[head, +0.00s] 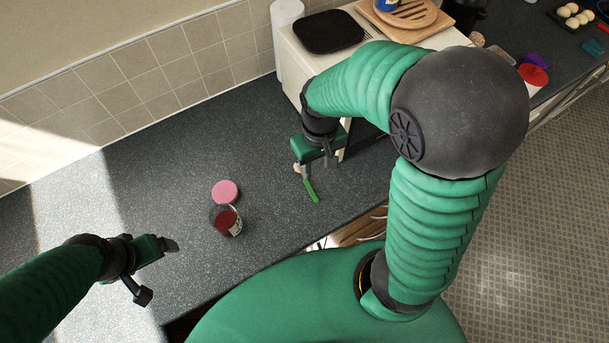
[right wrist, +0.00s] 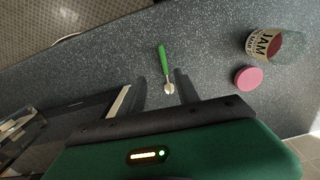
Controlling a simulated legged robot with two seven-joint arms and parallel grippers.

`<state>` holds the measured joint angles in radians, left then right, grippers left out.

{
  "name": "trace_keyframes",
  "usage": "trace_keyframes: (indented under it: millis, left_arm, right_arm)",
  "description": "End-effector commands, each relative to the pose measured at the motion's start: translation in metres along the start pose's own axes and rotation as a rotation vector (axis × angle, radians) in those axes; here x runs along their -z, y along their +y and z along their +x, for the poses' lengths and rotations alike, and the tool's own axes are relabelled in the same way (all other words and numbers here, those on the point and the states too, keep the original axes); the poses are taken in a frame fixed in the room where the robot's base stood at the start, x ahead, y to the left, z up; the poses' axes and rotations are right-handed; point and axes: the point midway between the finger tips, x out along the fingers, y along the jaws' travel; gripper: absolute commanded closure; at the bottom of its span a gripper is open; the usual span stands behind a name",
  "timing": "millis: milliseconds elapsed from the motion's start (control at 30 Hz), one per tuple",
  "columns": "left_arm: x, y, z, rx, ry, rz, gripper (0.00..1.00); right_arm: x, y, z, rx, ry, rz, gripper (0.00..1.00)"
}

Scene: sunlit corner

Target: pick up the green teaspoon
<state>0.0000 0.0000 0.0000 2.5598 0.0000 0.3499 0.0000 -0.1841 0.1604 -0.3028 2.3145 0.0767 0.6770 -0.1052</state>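The green teaspoon (head: 311,191) lies on the dark speckled counter, just below my right gripper in the head view. In the right wrist view its green handle (right wrist: 163,60) points away from me, and its pale bowl lies nearest the gripper. My right gripper (head: 318,167) is open over the bowl end. In the right wrist view its two dark fingers (right wrist: 161,93) stand apart on either side of the bowl, and nothing is clamped. My left gripper (head: 157,268) is open and empty over the counter at the lower left.
A jam jar (head: 228,222) and a pink lid (head: 225,192) are on the counter left of the teaspoon. A white appliance (head: 296,66) stands close behind my right gripper. A paper towel roll (head: 284,22) is at the back. The counter's left part is clear.

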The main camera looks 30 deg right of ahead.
Motion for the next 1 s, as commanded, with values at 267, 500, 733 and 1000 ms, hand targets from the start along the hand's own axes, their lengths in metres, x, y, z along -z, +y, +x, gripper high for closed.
trace_keyframes:
  millis: [267,500,733,1000]
  left_arm:
    - [-0.003,0.0,0.011,0.0,-0.001,0.0,0.13]
    - [-0.003,0.0,0.011,0.0,0.0,0.0,0.13]
    - [-0.003,0.0,0.012,0.0,0.0,0.0,0.13]
    - [-0.003,0.0,0.012,0.0,0.0,0.0,0.13]
  right_arm:
    - [-0.001,0.0,0.075,-0.001,-0.005,0.001,0.61]
    - [0.0,-0.003,0.102,-0.001,-0.002,-0.001,0.61]
    - [0.004,-0.007,0.14,0.0,0.0,0.001,0.61]
    - [0.004,-0.007,0.142,0.0,0.003,0.0,0.65]
